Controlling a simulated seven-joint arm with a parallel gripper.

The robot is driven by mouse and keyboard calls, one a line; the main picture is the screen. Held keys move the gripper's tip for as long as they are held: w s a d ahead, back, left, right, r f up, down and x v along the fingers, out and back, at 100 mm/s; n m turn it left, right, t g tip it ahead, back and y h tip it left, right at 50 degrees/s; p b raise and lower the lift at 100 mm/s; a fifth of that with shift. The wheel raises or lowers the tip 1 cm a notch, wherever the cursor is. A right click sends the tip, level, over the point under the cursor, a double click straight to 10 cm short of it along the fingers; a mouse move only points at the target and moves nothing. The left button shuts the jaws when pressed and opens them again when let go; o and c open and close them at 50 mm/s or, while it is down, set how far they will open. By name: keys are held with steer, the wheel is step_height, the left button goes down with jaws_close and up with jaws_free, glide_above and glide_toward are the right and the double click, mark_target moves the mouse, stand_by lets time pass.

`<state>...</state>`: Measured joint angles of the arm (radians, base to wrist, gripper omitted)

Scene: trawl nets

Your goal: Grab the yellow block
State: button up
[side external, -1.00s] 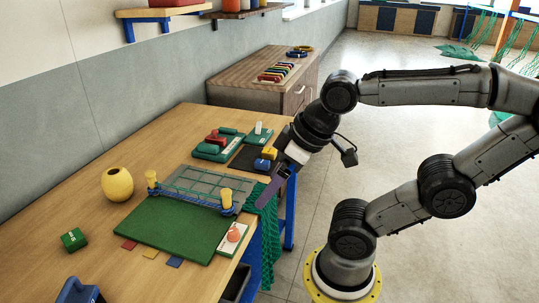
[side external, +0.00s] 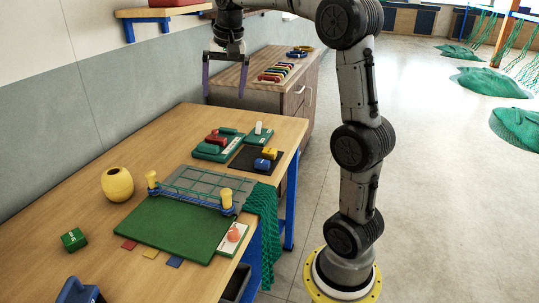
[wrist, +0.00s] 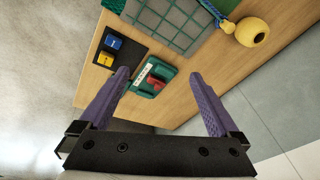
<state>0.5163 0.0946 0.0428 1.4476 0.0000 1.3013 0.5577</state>
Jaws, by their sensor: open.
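The yellow block (side external: 270,153) lies on a black mat (side external: 246,160) at the table's far right corner, beside a blue block (side external: 262,164). In the wrist view the yellow block (wrist: 105,59) is left of my left finger's tip, just below the blue block (wrist: 113,41). My gripper (side external: 224,93) hangs fingers down, high above the far end of the table, up and left of the blocks in the side view. Its two purple fingers are spread and empty, as the wrist view also shows (wrist: 159,73).
A green tray (side external: 207,155) with red and green pieces stands left of the black mat. A netted frame with yellow posts (side external: 227,199), a green board (side external: 170,230) and a yellow vase (side external: 117,184) stand nearer. A wooden cabinet (side external: 265,87) is beyond the table.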

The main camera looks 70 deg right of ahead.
steer(key=d+f+m+g, duration=0.1)
steer(key=d+f+m, duration=0.1)
steer(key=d+f, duration=0.35)
steer(key=d+f+m+g, duration=0.1)
steer(key=d+f, duration=0.1)
steer(key=d, duration=0.7)
steer(key=m+y, duration=0.1)
steer(key=m, duration=0.1)
glide_above(269, 150)
steer(key=shift+g, duration=0.3)
steer(key=f, duration=1.5)
steer(key=shift+s+d+f, duration=0.15)
steer(key=shift+d+f, duration=0.2)
steer(key=shift+f, duration=0.05)
steer(key=shift+a+f, duration=0.2)
steer(key=shift+f, duration=1.2)
steer(key=shift+a+f, duration=0.2)
steer(key=shift+f, duration=1.15)
steer(key=c, duration=1.5)
steer(key=shift+r, duration=0.1)
